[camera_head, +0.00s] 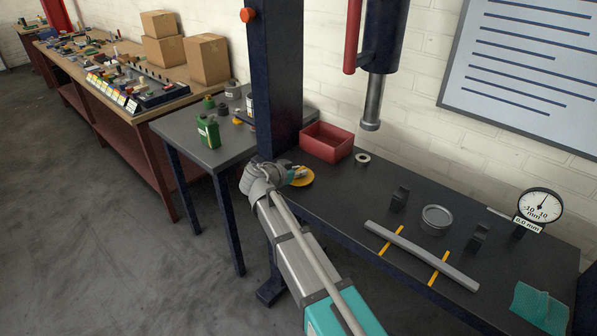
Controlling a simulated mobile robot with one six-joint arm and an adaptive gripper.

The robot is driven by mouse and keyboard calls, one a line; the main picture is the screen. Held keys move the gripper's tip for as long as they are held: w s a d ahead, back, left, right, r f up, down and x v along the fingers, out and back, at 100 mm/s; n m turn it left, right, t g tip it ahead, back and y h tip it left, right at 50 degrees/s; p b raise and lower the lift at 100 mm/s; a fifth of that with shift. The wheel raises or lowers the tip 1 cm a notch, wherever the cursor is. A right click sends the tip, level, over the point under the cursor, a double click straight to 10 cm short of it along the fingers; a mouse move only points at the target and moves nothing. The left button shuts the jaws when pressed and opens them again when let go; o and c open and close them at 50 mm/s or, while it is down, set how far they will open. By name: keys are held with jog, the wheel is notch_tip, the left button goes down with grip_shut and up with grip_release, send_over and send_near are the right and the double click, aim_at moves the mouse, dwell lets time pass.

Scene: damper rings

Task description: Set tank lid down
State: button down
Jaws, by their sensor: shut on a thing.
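My gripper (297,173) is at the left end of the dark bench, beside the navy column. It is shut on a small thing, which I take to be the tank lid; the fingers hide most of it. A round yellow disc (306,181) shows just under and beside the fingertips. I cannot tell whether it is a mark on the bench or part of what is held, nor whether the held thing touches the bench.
A red bin (327,141) stands behind my gripper. A pale ring (363,158), a round metal tin (436,218), dark blocks (399,198), a grey bar (420,255) and a dial gauge (539,206) are to the right. A side table (200,145) holds green containers.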

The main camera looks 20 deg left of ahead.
jog(key=shift+f, duration=0.25)
dwell(0.7)
jog(key=c, duration=0.5)
grip_release()
jog(key=shift+c, duration=0.2)
jog(key=c, duration=0.4)
jog(key=shift+s, duration=0.15)
jog(key=shift+s+a+r, duration=0.25)
jog(key=shift+s+r, duration=0.05)
jog(key=shift+s, duration=0.2)
jog(key=shift+s, duration=0.15)
